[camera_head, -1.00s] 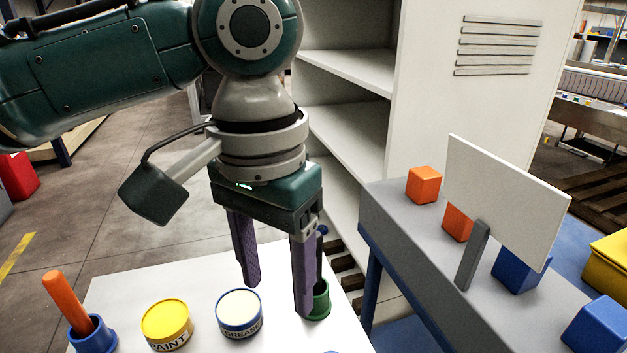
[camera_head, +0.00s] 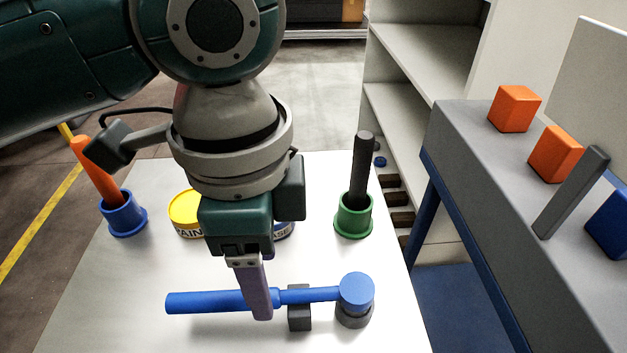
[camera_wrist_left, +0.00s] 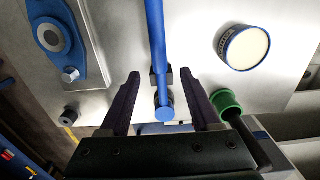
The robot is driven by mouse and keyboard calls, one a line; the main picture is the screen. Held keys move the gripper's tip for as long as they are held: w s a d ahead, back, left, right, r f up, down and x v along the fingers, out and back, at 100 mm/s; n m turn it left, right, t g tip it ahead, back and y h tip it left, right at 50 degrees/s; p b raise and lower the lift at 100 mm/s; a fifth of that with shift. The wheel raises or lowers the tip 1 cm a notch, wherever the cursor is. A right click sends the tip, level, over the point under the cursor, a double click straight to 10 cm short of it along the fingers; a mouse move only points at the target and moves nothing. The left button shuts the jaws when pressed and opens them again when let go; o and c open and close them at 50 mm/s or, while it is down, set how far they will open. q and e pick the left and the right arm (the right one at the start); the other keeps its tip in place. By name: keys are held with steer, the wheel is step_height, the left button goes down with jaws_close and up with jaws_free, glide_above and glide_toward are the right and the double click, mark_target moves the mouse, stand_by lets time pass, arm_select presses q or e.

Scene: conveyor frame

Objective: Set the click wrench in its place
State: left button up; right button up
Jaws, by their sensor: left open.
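The blue click wrench (camera_head: 205,302) lies across the white table in the head view, its round head at the right. A grey block (camera_head: 299,318) is under its shaft, and a dark round piece (camera_head: 354,318) is under its head. My left gripper (camera_head: 258,300) points down at the wrench's middle. One finger shows in front of the shaft; the other is hidden. In the left wrist view the wrench (camera_wrist_left: 156,40) runs between the spread fingers of the gripper (camera_wrist_left: 160,75), with gaps on both sides. My right gripper is not in view.
Behind the wrench stand a blue cup (camera_head: 124,218) with an orange handle, a yellow paint can (camera_head: 184,205) and a green cup (camera_head: 354,217) with a dark rod. A grease tin (camera_wrist_left: 245,48) is partly hidden. A grey bench (camera_head: 470,160) with blocks stands right. A blue ringed part (camera_wrist_left: 54,45) shows in the wrist view.

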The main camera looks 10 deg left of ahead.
arm_select(q)
step_height(320, 180, down, 5)
steer(key=shift+d+f+b, duration=0.1)
steer(key=shift+b, duration=0.55)
jaws_close()
stand_by(0.9)
